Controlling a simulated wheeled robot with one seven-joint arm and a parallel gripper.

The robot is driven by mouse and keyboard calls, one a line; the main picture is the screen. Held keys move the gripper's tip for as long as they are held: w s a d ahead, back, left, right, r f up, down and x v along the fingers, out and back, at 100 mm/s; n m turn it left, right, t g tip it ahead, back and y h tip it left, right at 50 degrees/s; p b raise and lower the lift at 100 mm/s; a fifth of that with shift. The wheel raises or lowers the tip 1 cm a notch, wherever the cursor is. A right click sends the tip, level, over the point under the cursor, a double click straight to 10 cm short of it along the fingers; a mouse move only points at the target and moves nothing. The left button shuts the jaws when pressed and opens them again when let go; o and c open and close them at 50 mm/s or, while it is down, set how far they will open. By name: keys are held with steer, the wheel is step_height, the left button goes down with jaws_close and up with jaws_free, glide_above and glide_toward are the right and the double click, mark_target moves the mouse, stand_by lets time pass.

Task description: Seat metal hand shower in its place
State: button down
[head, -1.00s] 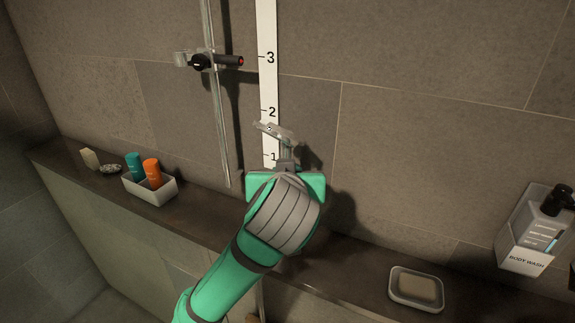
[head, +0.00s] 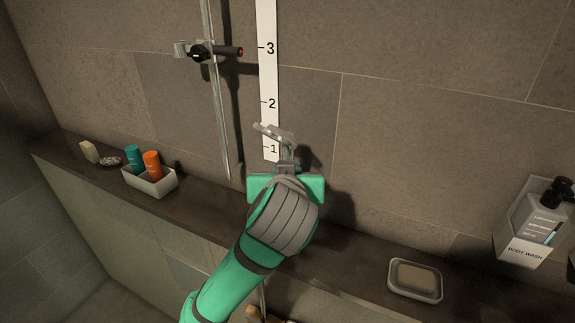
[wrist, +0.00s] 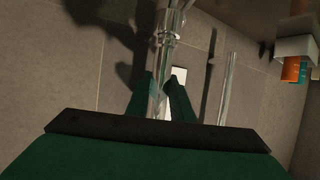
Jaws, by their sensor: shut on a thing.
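The metal hand shower (head: 268,131) is held by my gripper (head: 286,166) in front of the wall. Its head end points up and to the left, close to the "1" mark of the white scale. In the wrist view its shiny handle (wrist: 168,30) runs between the two green fingers (wrist: 162,98), which are shut on it. The black holder (head: 203,53) with a red-tipped knob sits on the vertical rail (head: 216,110), higher and to the left of the hand shower. The hand shower is apart from the holder. My arm hides the lower part of the hand shower.
A white numbered scale (head: 268,80) runs up the wall. A dark ledge (head: 210,215) carries a white bin (head: 151,185) with teal and orange bottles, and a soap dish (head: 432,291). A body wash dispenser (head: 530,235) hangs at right. The wall around the holder is clear.

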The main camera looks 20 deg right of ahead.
steer(key=shift+f, duration=0.45)
steer(key=c, duration=1.5)
jaws_free()
